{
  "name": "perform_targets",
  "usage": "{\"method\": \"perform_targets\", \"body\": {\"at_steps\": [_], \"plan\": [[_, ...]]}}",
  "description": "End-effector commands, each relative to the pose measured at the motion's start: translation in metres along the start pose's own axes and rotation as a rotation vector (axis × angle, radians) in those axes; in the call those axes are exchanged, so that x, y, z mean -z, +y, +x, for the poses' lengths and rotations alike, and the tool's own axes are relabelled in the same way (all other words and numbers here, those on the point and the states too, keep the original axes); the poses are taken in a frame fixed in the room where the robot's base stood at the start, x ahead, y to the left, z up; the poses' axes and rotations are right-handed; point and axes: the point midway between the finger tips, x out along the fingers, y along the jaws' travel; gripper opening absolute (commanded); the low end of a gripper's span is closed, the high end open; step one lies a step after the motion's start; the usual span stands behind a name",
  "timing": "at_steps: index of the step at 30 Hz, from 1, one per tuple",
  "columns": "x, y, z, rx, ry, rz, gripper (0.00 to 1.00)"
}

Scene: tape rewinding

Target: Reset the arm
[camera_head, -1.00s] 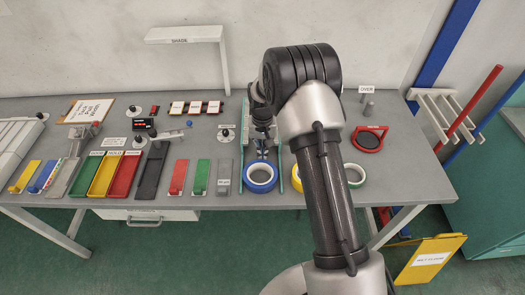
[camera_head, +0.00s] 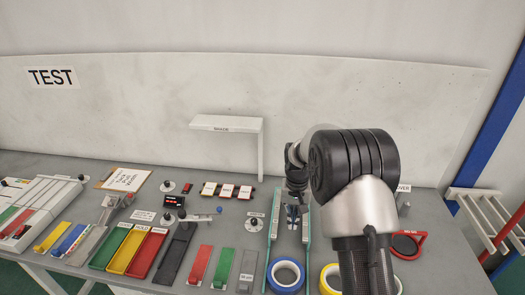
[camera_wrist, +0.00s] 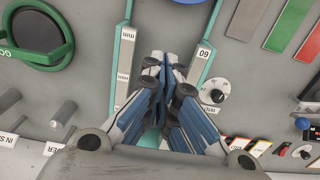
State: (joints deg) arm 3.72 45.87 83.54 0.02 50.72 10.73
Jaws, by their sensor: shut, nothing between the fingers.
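My gripper (camera_head: 294,213) is above the grey bench, near the two upright teal-edged strips of the tape station. In the wrist view its fingers (camera_wrist: 168,62) are together with nothing between them. My arm rises on the right side of the head view and covers part of the bench behind it. A blue tape roll (camera_head: 285,276) lies on the bench in front of the gripper, apart from it. A yellow tape roll (camera_head: 331,279) is partly hidden by my arm.
Green, yellow and red trays (camera_head: 129,250) stand left of the gripper. A white shelf (camera_head: 228,124) overhangs the bench behind. A red-rimmed round pad (camera_head: 407,245) and a white rack (camera_head: 485,212) are at the right. Small knobs and labelled blocks line the back.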

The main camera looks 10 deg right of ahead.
Motion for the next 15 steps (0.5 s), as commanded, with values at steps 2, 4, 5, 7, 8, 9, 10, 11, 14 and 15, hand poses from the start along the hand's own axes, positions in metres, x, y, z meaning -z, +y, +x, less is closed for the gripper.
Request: {"method": "perform_targets", "body": {"at_steps": [2,4,5,7,8,9,10,11,14,15], "plan": [[-0.002,0.000,-0.006,0.001,0.005,-0.003,0.00],[-0.005,0.000,-0.021,0.003,0.018,-0.009,0.00],[-0.009,0.000,-0.030,0.005,0.026,-0.013,0.00],[-0.019,0.000,-0.059,0.009,0.049,-0.026,0.00],[-0.026,0.000,-0.072,0.011,0.060,-0.032,0.00],[-0.036,0.001,-0.091,0.013,0.076,-0.042,0.00],[-0.045,0.002,-0.104,0.015,0.088,-0.049,0.00],[-0.054,0.003,-0.117,0.017,0.100,-0.058,0.00],[-0.087,0.006,-0.156,0.023,0.140,-0.081,0.00],[-0.101,0.008,-0.169,0.025,0.155,-0.092,0.00]]}}
